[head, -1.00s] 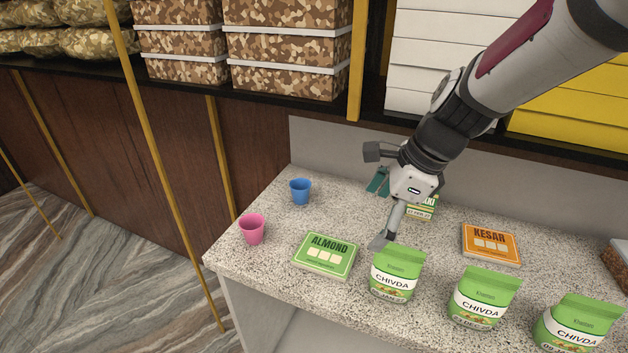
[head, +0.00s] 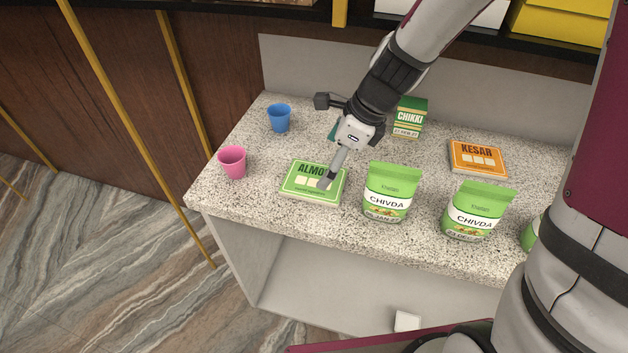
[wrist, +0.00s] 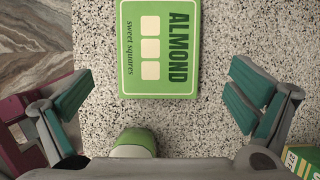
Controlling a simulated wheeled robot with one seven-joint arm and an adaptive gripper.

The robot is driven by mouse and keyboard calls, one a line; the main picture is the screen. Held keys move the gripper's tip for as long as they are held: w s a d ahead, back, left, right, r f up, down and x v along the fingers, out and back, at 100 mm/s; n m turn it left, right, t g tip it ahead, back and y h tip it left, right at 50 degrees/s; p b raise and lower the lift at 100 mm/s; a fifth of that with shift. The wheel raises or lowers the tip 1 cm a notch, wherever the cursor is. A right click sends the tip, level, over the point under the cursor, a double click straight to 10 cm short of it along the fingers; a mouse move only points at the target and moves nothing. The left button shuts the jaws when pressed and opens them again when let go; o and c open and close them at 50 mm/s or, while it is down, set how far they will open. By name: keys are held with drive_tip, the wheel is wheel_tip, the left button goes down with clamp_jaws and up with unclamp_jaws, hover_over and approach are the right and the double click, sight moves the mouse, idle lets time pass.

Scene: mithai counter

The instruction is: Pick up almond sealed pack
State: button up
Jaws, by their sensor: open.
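The almond sealed pack (head: 307,182) is a flat green box with a cream label panel, lying on the speckled counter in the head view. My gripper (head: 328,170) hangs over its right part and hides the end of its name. In the wrist view the almond pack (wrist: 159,48) lies at top centre, ahead of the fingers and partly cut off by the top edge. My gripper (wrist: 160,98) is open there, with its teal-padded fingers wide apart and nothing between them but counter and part of the pack's near side.
Green chivda pouches (head: 391,192) stand right of the almond pack, one close by. A pink cup (head: 233,162) and a blue cup (head: 279,118) stand left. An orange kesar box (head: 478,158) and a green chikki box (head: 409,117) are farther back. The counter's front edge is near.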

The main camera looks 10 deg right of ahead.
sight(316, 180)
drive_tip(key=shift+b+x, duration=0.35)
drive_tip(key=shift+x, duration=2.4)
drive_tip(key=shift+a, duration=0.1)
drive_tip(key=shift+r, duration=0.1)
drive_tip(key=c, duration=1.1)
